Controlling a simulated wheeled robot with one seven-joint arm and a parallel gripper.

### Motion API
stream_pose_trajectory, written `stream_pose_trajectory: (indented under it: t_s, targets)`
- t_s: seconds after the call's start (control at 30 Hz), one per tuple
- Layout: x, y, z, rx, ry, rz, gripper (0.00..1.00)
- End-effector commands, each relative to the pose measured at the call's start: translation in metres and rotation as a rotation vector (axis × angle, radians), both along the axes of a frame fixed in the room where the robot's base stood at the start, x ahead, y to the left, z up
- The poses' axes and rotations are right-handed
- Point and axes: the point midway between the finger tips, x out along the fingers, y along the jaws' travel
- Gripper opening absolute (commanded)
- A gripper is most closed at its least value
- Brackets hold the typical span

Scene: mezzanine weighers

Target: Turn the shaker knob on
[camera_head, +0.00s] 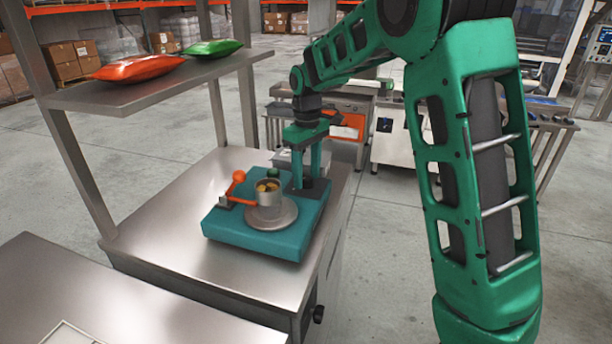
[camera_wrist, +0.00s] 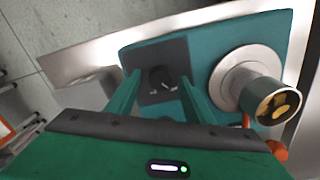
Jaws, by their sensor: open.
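The shaker is a teal box (camera_head: 258,238) on a steel bench, with a round grey plate (camera_head: 285,212) and a metal cup (camera_head: 266,192) holding yellowish pieces. In the wrist view its dark knob (camera_wrist: 161,80) sits on a dark square panel (camera_wrist: 174,52) with small markings too blurred to read. My gripper (camera_head: 306,184) is over the panel at the box's far right corner. In the wrist view my gripper (camera_wrist: 160,82) is open, with one finger on each side of the knob; I cannot tell if they touch it. The knob is hidden in the head view.
An orange-handled lever (camera_head: 237,178) stands at the box's left, its arm reaching to the cup. A shelf (camera_head: 130,96) above the bench holds a red bag (camera_head: 138,68) and a green bag (camera_head: 212,48). The bench (camera_head: 170,215) is clear left of the box.

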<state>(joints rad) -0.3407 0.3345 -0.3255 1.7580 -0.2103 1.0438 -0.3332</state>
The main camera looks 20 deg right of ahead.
Motion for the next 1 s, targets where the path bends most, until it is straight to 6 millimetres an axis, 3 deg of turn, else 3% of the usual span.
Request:
stream_pose_trajectory:
  t_s: [0.37, 0.53, 1.0]
  targets:
    - [0.0002, -0.0001, -0.0046, 0.001, -0.001, 0.000, 0.45]
    - [0.0001, -0.0002, -0.0045, 0.001, -0.001, 0.000, 0.06]
    - [0.0000, -0.0007, -0.0041, 0.000, -0.001, -0.095, 0.06]
